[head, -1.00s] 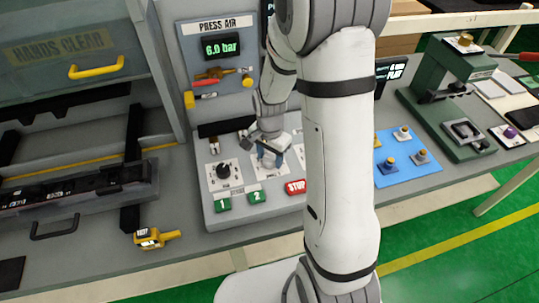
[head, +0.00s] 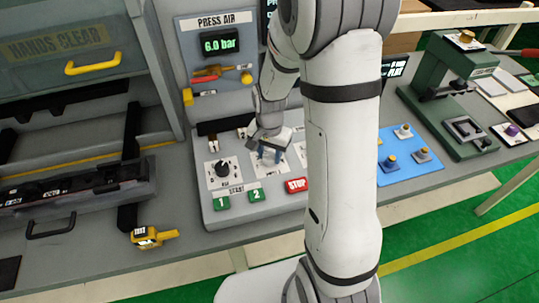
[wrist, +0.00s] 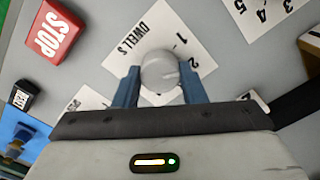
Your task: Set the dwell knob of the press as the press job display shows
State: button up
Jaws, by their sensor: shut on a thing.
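The dwell knob (wrist: 160,70) is a round pale grey knob in the wrist view, on a white plate (wrist: 128,38) marked "DWELL S". Numbers 1 and 2 show on the plate to its right; the rest of the scale is mostly covered. My gripper (wrist: 160,88) is shut on the knob, one blue finger on each side. I cannot make out a pointer on the knob.
A black knob (head: 222,168) stands left of my gripper on the panel. Green start buttons (head: 257,195) and a red STOP button (head: 296,185) lie in front, close by. The air display (head: 220,42) reads 6.0 bar. A blue mat (head: 405,172) with small parts is to the right.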

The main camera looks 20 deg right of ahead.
aim_at(269, 156)
jog(key=n+b, duration=0.1)
jog(key=n, duration=0.2)
jog(key=shift+n+b, duration=0.3)
jog(key=shift+b, duration=0.05)
jog(key=shift+n+b, duration=0.7)
jog(key=shift+n, duration=1.2)
jog(key=o, duration=1)
jog(key=shift+r, duration=0.1)
jog(key=shift+r+b, duration=0.4)
jog(key=shift+r, duration=3.45)
